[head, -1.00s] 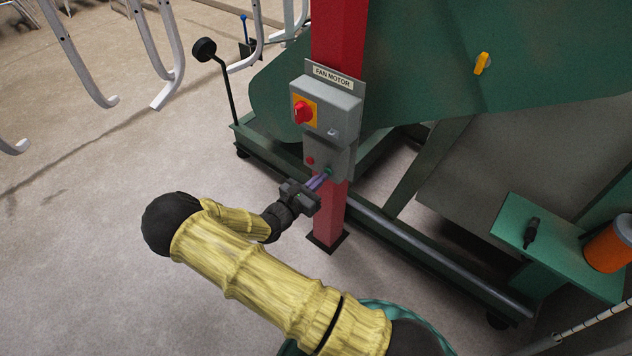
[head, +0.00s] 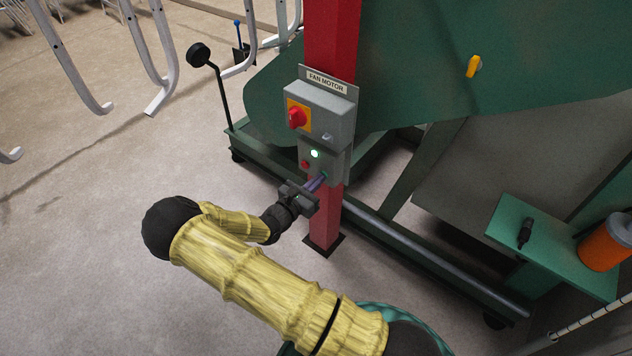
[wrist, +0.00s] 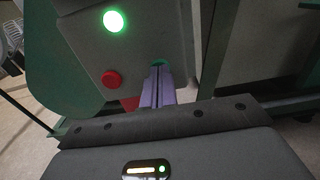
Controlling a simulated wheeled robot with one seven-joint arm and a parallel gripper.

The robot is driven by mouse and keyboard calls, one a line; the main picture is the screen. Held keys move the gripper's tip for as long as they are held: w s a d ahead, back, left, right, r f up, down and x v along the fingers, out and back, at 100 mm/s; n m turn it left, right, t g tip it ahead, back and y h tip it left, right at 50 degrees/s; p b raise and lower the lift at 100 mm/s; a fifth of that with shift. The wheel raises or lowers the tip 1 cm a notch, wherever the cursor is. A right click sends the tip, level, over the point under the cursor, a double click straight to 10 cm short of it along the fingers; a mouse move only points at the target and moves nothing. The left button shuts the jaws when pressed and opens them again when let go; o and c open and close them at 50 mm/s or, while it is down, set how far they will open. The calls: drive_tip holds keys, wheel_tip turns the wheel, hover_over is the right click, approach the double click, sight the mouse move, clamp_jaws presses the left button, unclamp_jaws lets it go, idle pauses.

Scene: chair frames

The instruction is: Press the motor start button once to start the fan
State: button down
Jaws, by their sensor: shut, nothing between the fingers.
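The grey fan motor control box (head: 320,110) is mounted on a red post, under a "FAN MOTOR" label. Its upper part carries a red rotary switch (head: 297,117) on a yellow plate. The lower panel has a lit green-white lamp (head: 314,154), a red button (head: 305,164) and a green button (head: 323,176). My gripper (head: 319,181) is shut and empty, its purple fingertips at the green button. In the wrist view the fingertips (wrist: 158,88) overlap the green button (wrist: 158,63), mostly hiding it; the lamp (wrist: 114,20) glows green and the red button (wrist: 111,78) sits left.
The red post (head: 327,215) stands by a green machine frame (head: 420,262) with a large green housing (head: 430,70). A black-knobbed lever (head: 199,55) rises at left. White curved chair parts (head: 150,50) hang at upper left. Floor at left is clear.

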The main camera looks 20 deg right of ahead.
drive_tip(key=shift+s+a, duration=0.1)
drive_tip(key=p+v, duration=0.1)
drive_tip(key=v, duration=0.4)
drive_tip(key=shift+s+a+p, duration=0.1)
drive_tip(key=shift+p, duration=0.2)
idle(0.8)
